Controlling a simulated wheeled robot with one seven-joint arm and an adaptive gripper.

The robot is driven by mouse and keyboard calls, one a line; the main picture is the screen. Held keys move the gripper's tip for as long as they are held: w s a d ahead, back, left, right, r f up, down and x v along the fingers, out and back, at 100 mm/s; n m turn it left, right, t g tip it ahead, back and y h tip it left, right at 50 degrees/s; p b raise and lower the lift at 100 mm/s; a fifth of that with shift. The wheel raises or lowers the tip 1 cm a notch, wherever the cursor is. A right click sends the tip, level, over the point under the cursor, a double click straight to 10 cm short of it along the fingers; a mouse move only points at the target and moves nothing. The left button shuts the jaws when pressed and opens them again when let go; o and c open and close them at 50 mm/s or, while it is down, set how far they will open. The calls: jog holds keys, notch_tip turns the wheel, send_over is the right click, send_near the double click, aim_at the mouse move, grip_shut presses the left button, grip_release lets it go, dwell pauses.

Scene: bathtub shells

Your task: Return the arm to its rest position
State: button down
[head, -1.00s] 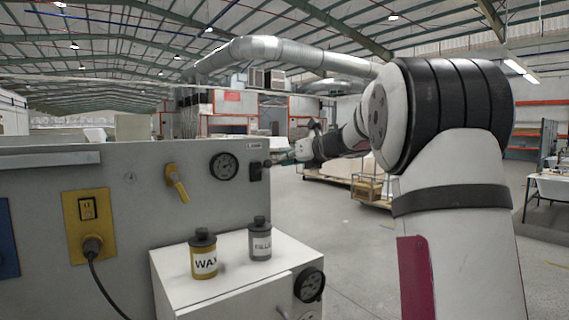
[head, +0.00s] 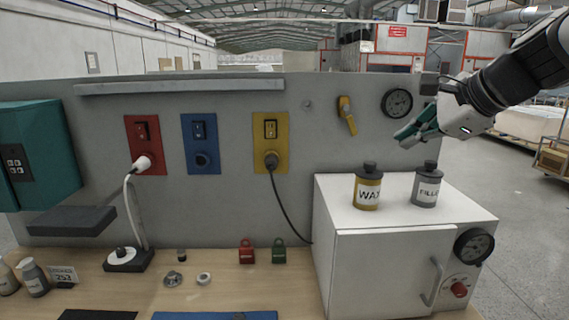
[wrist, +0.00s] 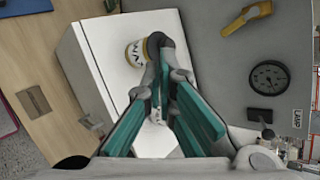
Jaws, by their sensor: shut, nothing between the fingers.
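My gripper (head: 408,136) is at the right of the head view, in front of the grey panel's right end. It is above the white cabinet (head: 385,272) and the two bottles, touching neither. Its teal fingers are shut and empty. In the wrist view the fingers (wrist: 160,97) point over the cabinet top. My arm comes in from the upper right. The wax bottle (head: 368,187) and the filler bottle (head: 426,186) stand upright on the cabinet. In the wrist view the wax bottle (wrist: 136,52) shows beside the fingertips, and the filler bottle is mostly hidden.
The grey panel (head: 340,165) stands behind the workbench (head: 230,285), carrying a yellow handle (head: 346,115), a gauge (head: 397,102) and switches with plugged cables. A teal box (head: 40,155) is at the left. Red and green padlocks (head: 247,251) sit on the bench. Open floor lies right.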

jog(key=s+a+f+n+g+h, duration=0.2)
jog(key=s+f+n, duration=0.4)
jog(key=s+n, duration=0.3)
jog(key=s+a+f+n+g+h, duration=0.1)
jog(key=s+f+n, duration=0.6)
jog(key=s, duration=0.9)
jog(key=a+n, duration=0.1)
jog(key=n, duration=0.2)
jog(key=shift+a+n+g+h, duration=0.25)
jog(key=shift+n+g+h, duration=0.05)
jog(key=shift+g+h, duration=0.1)
jog(key=shift+f, duration=0.1)
